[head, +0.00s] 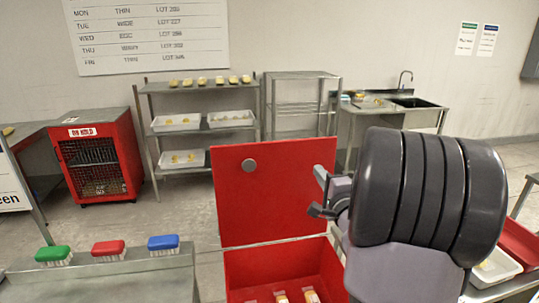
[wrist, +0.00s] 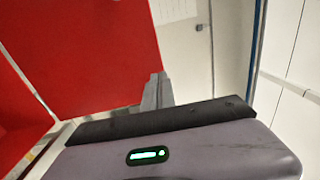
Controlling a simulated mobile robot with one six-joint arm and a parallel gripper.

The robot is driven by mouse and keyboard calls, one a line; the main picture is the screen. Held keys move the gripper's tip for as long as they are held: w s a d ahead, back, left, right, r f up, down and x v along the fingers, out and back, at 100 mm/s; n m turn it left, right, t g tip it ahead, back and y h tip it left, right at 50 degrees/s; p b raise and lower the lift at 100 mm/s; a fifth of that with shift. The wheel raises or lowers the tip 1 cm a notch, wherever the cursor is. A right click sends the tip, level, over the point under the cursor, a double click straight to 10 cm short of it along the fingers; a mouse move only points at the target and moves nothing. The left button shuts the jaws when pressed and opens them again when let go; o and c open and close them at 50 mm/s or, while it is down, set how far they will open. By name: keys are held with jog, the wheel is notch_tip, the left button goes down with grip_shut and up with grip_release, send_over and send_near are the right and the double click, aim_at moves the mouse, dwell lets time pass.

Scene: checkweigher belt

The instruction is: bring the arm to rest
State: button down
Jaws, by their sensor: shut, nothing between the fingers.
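My gripper (head: 323,194) is in the middle right of the head view, beside the raised red lid (head: 274,190) of a red box (head: 285,268). Its fingers are shut with nothing between them. The rest of my arm hides part of the view behind it. In the wrist view the fingers (wrist: 158,92) show in front of a red panel, with the grey gripper body below. I cannot tell whether the fingers touch the red panel.
Several bottles (head: 310,296) lie in the red box. A steel table (head: 110,280) with green, red and blue brushes stands at left. A red cage (head: 97,160), shelves (head: 205,140) and a sink (head: 415,103) stand behind. Floor between is clear.

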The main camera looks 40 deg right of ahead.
jog(key=w+a+n+y, duration=0.25)
jog(key=a+y, duration=0.25)
jog(key=a, duration=0.5)
jog(key=w+a+n+g+y+b, duration=0.15)
jog(key=a+n+y, duration=0.25)
jog(key=a, duration=0.6)
jog(key=w+a+n+t+y, duration=0.1)
jog(key=w+a+n+y, duration=0.3)
jog(key=a, duration=0.6)
jog(key=s+a+f+n+g+y, duration=0.2)
jog(key=s+a+g, duration=0.15)
jog(key=a, duration=0.45)
jog(key=s+a+f+n+g+y, duration=0.2)
jog(key=s+a+n+g, duration=0.1)
jog(key=s+a, duration=0.3)
jog(key=s+a+f+n+g+h+b, duration=0.1)
jog(key=s+f+n+g+h+b, duration=0.1)
jog(key=s, duration=0.9)
notch_tip(320, 180, down, 3)
jog(key=n+g+h, duration=0.1)
jog(key=n+h, duration=0.1)
jog(key=h, duration=0.1)
jog(key=shift+s+a+f, duration=0.15)
jog(key=shift+s+a, duration=0.2)
jog(key=shift+a, duration=0.05)
